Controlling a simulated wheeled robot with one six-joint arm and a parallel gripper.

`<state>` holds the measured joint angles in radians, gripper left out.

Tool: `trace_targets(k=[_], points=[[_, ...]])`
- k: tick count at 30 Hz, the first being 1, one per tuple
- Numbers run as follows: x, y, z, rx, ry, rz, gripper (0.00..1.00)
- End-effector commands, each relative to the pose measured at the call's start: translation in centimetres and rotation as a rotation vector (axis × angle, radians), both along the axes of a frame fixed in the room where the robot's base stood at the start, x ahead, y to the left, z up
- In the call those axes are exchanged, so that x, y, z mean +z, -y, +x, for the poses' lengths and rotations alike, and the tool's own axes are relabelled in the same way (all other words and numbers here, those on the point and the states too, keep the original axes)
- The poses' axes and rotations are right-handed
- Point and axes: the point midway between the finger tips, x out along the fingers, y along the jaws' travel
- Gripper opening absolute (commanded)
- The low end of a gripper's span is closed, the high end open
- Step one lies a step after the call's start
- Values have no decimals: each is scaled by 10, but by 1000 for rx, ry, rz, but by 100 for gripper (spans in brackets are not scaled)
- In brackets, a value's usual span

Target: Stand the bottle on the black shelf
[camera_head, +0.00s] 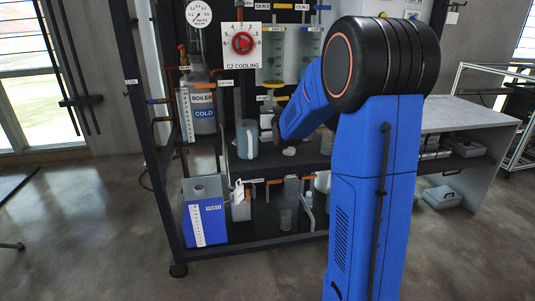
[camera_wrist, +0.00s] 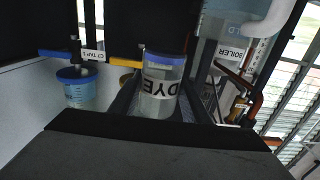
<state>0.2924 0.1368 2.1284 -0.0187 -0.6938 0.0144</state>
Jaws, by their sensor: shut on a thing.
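The black shelf (camera_head: 222,166) is the middle level of the dark rack. The bottle's base looks close to the shelf, but I cannot tell whether it touches.
A boiler vessel (camera_head: 202,107) stands left of the bottle. A dial panel (camera_head: 242,45) hangs above. A blue-topped container (camera_wrist: 76,88) stands below a tap in the wrist view. A blue box (camera_head: 206,212) is on the lower level. A grey bench (camera_head: 462,116) stands right.

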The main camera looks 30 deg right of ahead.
Motion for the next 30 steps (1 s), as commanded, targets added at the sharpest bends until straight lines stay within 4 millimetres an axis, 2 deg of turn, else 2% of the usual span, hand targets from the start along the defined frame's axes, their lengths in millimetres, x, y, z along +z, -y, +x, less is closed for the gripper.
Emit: trace_targets(k=[5, 18, 21, 24, 30], points=[[-15, 0, 0, 0, -3, 1, 0], [-109, 0, 0, 0, -4, 1, 0], [-125, 0, 0, 0, -3, 1, 0], [-136, 0, 0, 0, -1, 0, 0], [-145, 0, 0, 0, 0, 0, 0]])
